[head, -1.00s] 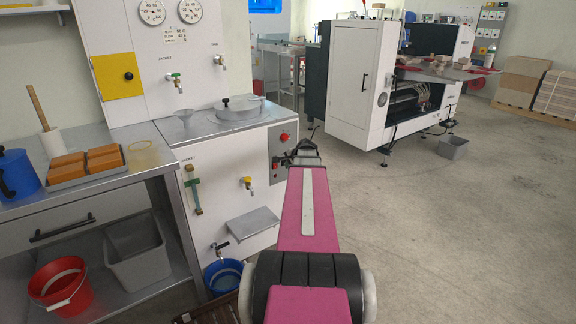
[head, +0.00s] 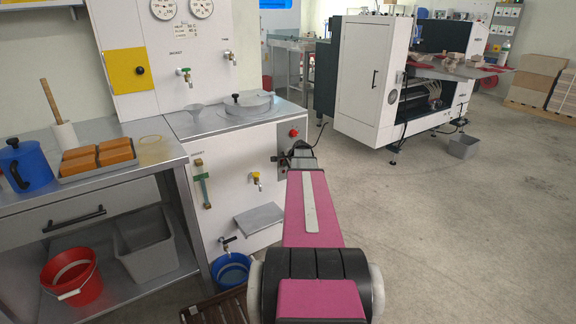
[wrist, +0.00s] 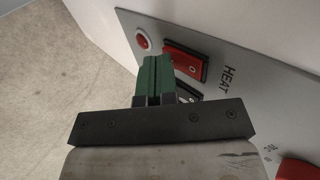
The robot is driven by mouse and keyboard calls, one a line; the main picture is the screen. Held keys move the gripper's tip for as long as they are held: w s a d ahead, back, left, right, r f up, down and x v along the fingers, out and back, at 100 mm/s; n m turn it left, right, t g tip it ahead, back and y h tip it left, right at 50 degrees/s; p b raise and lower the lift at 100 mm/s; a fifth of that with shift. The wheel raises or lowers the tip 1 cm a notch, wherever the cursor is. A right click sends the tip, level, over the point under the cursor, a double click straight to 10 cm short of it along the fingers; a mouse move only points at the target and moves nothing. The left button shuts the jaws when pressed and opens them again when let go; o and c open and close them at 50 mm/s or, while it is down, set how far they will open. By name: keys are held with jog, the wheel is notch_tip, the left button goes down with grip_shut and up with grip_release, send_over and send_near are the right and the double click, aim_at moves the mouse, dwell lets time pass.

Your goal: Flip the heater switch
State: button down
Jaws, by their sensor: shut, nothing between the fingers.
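The heater switch (wrist: 185,62) is a red rocker marked "0" in a black frame. It sits on a grey panel (wrist: 255,110) beside the label "HEAT" in the wrist view. My gripper (wrist: 158,62) is shut and empty, its green fingertips close to the left side of the rocker. I cannot tell whether they touch it. The fingers partly hide a black part of the switch below the red face. In the head view my gripper (head: 301,150) is at the control panel on the white cabinet's right side; the rocker cannot be made out there.
A round red lamp (wrist: 142,38) is above left of the switch, and a red knob (wrist: 298,169) is at the lower right. The cabinet carries a brass tap (head: 255,179) and a metal shelf (head: 258,219).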

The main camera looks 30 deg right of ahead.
jog(key=shift+w, duration=0.25)
dwell(0.3)
jog(key=shift+r, duration=0.8)
